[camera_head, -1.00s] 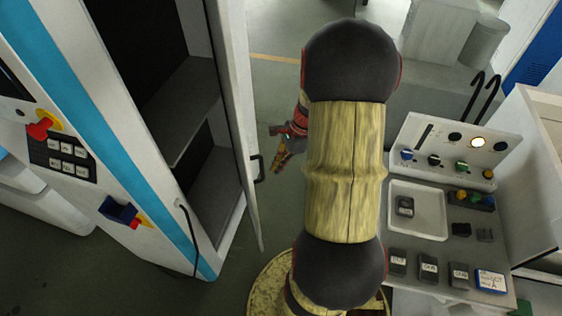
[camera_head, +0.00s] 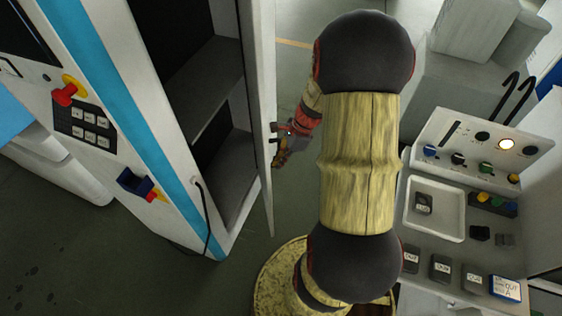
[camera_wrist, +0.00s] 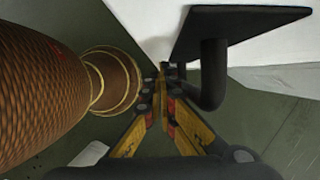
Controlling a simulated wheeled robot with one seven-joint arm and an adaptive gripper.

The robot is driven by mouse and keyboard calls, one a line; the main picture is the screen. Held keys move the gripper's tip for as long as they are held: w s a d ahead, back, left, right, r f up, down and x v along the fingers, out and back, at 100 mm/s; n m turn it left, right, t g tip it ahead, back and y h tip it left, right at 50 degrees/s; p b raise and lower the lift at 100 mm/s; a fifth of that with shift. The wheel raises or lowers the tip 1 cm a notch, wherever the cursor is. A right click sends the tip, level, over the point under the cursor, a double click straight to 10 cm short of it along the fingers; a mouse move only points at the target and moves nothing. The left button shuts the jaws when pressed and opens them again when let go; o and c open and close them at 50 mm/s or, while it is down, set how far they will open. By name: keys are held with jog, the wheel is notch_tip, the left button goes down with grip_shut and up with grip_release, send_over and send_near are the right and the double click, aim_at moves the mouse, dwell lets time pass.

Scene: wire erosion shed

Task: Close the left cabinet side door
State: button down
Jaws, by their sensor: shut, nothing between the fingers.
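The cabinet (camera_head: 150,110) stands at left in the head view, with its side opening showing dark shelves. Its side door (camera_head: 259,110) stands open, seen nearly edge-on. A dark handle (camera_head: 274,128) on the door is partly covered by my gripper. My gripper (camera_head: 277,163) is shut and empty, just right of the door at handle height. In the wrist view, the black handle (camera_wrist: 213,75) with its flat plate is just right of my shut fingertips (camera_wrist: 165,68). I cannot tell whether they touch it. The white door surface (camera_wrist: 270,45) lies behind the handle.
A console (camera_head: 480,150) with knobs, a tray (camera_head: 435,208) and labelled blocks stands right of my arm. Clear floor (camera_head: 225,275) lies below the door.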

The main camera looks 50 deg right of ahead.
jog(key=w+a+m+t+h+p, duration=0.1)
jog(key=w+a+m+p, duration=0.6)
jog(key=w+a, duration=1)
jog(key=shift+w+a+r+t+h+p, duration=0.15)
jog(key=shift+w+a+t+h+p, duration=0.3)
jog(key=shift+w+p, duration=0.5)
